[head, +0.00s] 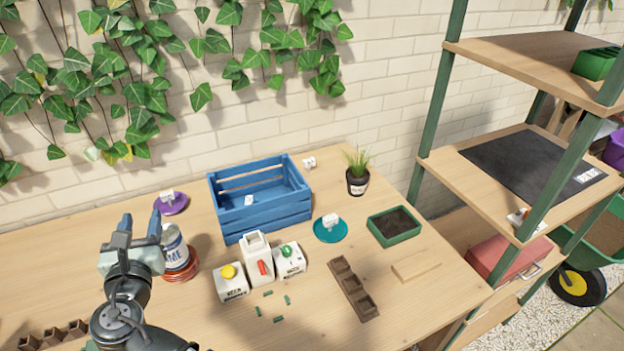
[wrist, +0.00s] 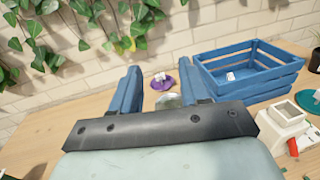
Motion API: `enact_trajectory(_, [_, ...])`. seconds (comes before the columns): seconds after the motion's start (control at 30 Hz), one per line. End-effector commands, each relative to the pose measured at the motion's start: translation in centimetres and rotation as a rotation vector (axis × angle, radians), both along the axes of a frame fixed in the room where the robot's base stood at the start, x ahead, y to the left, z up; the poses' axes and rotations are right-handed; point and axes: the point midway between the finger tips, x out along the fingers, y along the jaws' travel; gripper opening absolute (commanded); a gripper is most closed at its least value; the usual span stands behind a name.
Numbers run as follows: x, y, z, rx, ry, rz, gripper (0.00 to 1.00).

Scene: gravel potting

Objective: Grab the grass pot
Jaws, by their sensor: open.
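The grass pot (head: 358,182) is a small black pot with a pale label and green grass. It stands upright on the table at the back right, right of the blue crate, in the head view. My gripper (head: 140,226) is at the left of the table, far from the grass pot, in front of the labelled can (head: 175,245). Its two blue fingers are apart with nothing held between them, as the wrist view (wrist: 158,84) also shows.
A blue crate (head: 268,219) stands between my gripper and the grass pot. White boxes (head: 257,262), a teal saucer (head: 318,231), a green tray (head: 392,238) and a brown cell strip (head: 350,288) lie nearby. A green-framed shelf (head: 435,130) rises at the right.

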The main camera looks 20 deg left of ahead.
Motion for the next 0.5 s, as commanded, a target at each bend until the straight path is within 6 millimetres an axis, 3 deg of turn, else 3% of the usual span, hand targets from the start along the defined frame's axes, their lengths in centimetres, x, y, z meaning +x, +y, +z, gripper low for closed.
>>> enact_trajectory(0.37, [6.9,-0.8,-0.3,0.248,0.25,-0.158,0.45])
enact_trajectory(0.5, [10.5,-1.6,-0.5,0.395,0.374,-0.249,0.45])
